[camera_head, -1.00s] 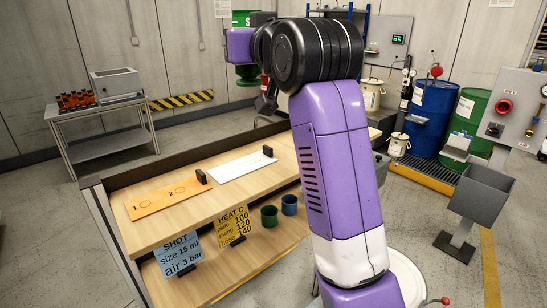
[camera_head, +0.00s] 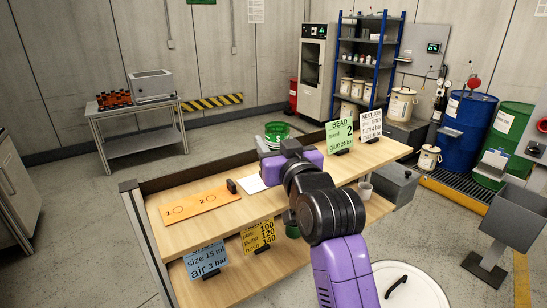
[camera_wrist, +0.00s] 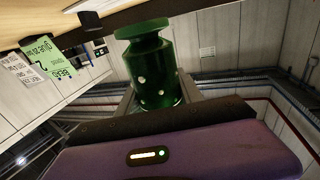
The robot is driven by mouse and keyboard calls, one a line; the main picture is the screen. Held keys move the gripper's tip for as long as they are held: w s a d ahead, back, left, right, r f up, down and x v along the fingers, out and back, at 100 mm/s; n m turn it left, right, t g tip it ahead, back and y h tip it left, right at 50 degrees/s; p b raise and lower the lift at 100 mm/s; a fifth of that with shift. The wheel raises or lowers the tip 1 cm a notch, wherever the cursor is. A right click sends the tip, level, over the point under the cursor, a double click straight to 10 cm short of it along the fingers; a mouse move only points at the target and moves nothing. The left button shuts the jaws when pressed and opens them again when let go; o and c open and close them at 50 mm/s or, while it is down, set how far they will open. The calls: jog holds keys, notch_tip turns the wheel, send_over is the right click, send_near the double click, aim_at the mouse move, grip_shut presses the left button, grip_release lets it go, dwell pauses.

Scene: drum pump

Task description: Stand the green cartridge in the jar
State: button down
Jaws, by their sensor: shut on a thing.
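The green cartridge (camera_wrist: 155,72) has a flanged top, a narrow neck and a wider body with pale spots. My gripper (camera_wrist: 158,100) is shut on its body in the wrist view. A small green cup (camera_head: 291,224) on the lower shelf is partly covered by my arm. A pale cup (camera_head: 364,191) stands farther right. I cannot tell which vessel is the jar.
An orange board (camera_head: 195,205) marked 1 and 2 lies on the table's upper top. A green BEAD card (camera_head: 340,136) and a white NEXT JOB card (camera_head: 371,124) stand at its right. Blue (camera_head: 207,258) and yellow (camera_head: 258,237) cards stand at the lower shelf.

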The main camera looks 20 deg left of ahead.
jog(key=shift+f+p, duration=0.35)
jog(key=shift+f, duration=1.8)
jog(key=shift+f, duration=0.2)
jog(key=c, duration=0.8)
grip_release()
jog(key=shift+o, duration=0.2)
jog(key=shift+r, duration=0.1)
jog(key=shift+r, duration=0.2)
jog(key=shift+s+d+f, duration=0.2)
jog(key=shift+s, duration=0.05)
jog(key=b+v, duration=0.2)
jog(key=v, duration=0.9)
jog(key=shift+s+d, duration=0.15)
jog(key=shift+r, duration=0.1)
